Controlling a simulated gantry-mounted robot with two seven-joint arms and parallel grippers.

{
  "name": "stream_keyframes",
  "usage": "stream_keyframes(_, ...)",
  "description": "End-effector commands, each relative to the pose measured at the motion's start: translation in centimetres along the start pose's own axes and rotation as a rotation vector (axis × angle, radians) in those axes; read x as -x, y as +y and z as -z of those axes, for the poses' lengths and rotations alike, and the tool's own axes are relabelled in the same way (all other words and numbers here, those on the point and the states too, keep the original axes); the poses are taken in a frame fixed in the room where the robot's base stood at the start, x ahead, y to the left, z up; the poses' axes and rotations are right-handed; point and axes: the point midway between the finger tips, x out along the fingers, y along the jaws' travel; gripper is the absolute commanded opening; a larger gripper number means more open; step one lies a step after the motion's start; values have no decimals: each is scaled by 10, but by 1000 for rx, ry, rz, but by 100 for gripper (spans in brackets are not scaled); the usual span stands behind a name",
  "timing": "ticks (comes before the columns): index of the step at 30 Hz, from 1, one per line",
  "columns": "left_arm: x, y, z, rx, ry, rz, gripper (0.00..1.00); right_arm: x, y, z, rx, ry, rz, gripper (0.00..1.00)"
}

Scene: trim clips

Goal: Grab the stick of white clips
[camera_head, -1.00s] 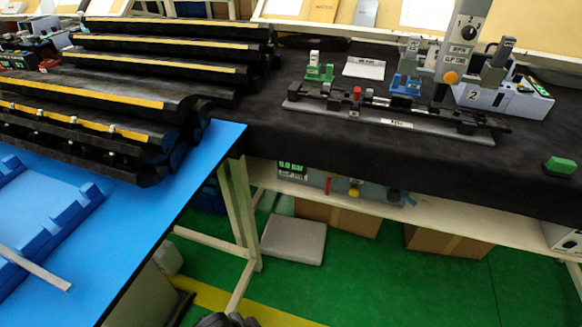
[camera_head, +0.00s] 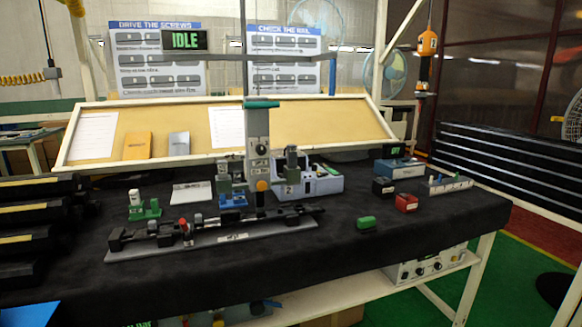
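A pale grey-white strip with several small upright pieces (camera_head: 450,184) lies at the right end of the black-covered bench (camera_head: 420,222). It may be the stick of white clips, but it is too small to tell for sure. Neither of my grippers shows in this view.
A blue-grey box with a green display (camera_head: 400,168), a black block (camera_head: 383,187) and a red block (camera_head: 406,203) sit left of the strip. A green block (camera_head: 366,223) lies near the front edge. A press fixture (camera_head: 257,145) stands mid-bench behind a long rail jig (camera_head: 215,238).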

Motion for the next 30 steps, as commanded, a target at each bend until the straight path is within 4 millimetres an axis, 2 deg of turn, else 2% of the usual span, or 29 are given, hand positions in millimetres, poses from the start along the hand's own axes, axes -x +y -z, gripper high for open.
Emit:
stream_keyframes(12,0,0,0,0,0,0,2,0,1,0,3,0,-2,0)
stream_keyframes(23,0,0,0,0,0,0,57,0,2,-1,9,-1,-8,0)
stream_keyframes(30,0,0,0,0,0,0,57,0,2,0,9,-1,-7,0)
